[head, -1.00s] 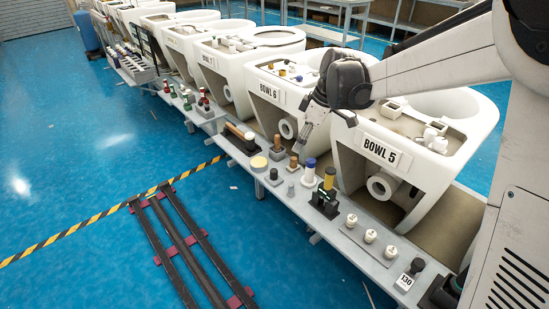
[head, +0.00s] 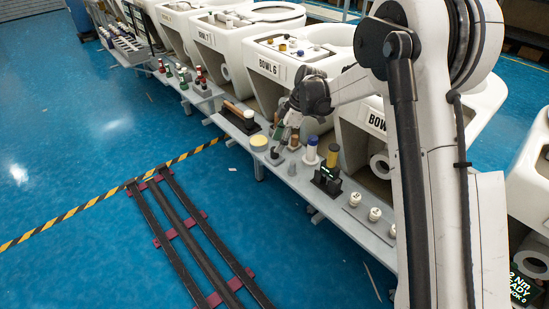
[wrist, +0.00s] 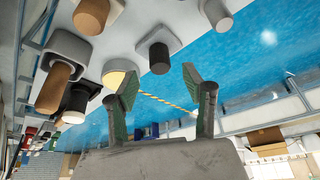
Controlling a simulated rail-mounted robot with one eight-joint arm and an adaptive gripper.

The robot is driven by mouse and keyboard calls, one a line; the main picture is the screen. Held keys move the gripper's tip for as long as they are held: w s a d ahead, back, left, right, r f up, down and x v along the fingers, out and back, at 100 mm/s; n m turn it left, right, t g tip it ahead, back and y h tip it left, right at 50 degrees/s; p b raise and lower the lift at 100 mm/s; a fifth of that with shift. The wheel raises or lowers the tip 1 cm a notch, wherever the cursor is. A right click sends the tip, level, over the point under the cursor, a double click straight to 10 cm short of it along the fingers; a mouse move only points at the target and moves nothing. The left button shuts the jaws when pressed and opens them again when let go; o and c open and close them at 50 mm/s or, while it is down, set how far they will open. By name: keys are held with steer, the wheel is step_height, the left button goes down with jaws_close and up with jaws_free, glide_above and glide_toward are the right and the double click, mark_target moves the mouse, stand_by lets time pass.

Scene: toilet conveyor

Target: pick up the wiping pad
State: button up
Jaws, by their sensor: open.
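A round, pale yellow pad (head: 259,141), which looks like the wiping pad, sits in a light round holder on the narrow grey shelf (head: 330,203). My gripper (head: 280,134) is above the shelf, just right of the pad in the head view and apart from it. In the wrist view my gripper (wrist: 158,92) has its two green-faced fingers spread with nothing between them. The pale yellow pad (wrist: 118,79) shows partly beyond the left finger, which overlaps its lower right side.
A wooden-handled tool (head: 238,110) lies left of the pad. White toilet bowls line the shelf's back. Blue floor and dark rails (head: 190,250) lie in front.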

steer(key=b+x, duration=0.2)
steer(key=x, duration=0.2)
steer(key=shift+f, duration=0.45)
jaws_close()
steer(key=shift+r, duration=0.15)
steer(key=shift+r+p, duration=0.4)
steer(key=shift+r, duration=0.1)
steer(key=r, duration=0.2)
steer(key=r+p, duration=0.1)
steer(key=shift+s+a+r, duration=0.2)
steer(key=shift+s+r, duration=0.05)
steer(key=shift+r, duration=0.1)
steer(key=s+a+r+p, duration=0.3)
steer(key=s+a+r, duration=0.3)
steer(key=s+a, duration=0.1)
steer(key=shift+s, duration=0.65)
steer(key=shift+a, duration=0.1)
